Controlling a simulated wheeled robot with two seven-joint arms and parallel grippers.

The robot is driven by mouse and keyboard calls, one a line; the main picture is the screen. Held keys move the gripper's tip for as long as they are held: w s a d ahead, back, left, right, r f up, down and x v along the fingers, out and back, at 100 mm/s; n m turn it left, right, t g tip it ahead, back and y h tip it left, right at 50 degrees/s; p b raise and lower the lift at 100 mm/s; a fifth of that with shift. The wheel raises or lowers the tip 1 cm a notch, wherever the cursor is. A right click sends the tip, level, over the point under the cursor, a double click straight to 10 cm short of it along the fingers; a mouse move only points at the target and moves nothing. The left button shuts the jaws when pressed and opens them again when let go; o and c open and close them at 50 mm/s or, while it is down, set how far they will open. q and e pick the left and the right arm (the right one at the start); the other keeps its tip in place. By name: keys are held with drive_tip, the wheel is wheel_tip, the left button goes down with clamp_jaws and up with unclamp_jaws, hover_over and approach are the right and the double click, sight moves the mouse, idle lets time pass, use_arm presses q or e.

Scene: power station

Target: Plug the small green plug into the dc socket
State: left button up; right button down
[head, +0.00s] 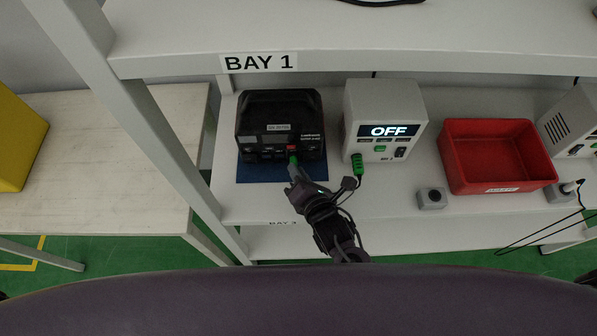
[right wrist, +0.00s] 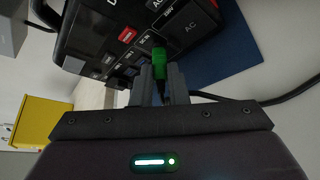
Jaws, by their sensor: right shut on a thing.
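The black power station (head: 281,112) stands on a blue mat on the shelf, its front panel of sockets facing me. It also shows large in the right wrist view (right wrist: 95,30). My right gripper (head: 296,175) is at the front panel, shut on the small green plug (head: 293,159). In the right wrist view the green plug (right wrist: 158,62) sits between the two grey fingers (right wrist: 158,85), pointing at the panel beside a red socket. Its tip overlaps the panel; I cannot tell whether it touches or is in a socket. My left gripper is not in view.
A white unit (head: 384,105) showing OFF stands to the right, with another green plug (head: 358,164) at its front. The shelf upright (head: 160,140) is at left. A dark cable runs beside my gripper.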

drive_tip(key=shift+w, duration=0.15)
drive_tip(key=c, duration=1.3)
unclamp_jaws()
drive_tip(key=shift+c, duration=0.2)
drive_tip(key=shift+v, duration=3.9)
drive_tip(key=shift+f, duration=0.1)
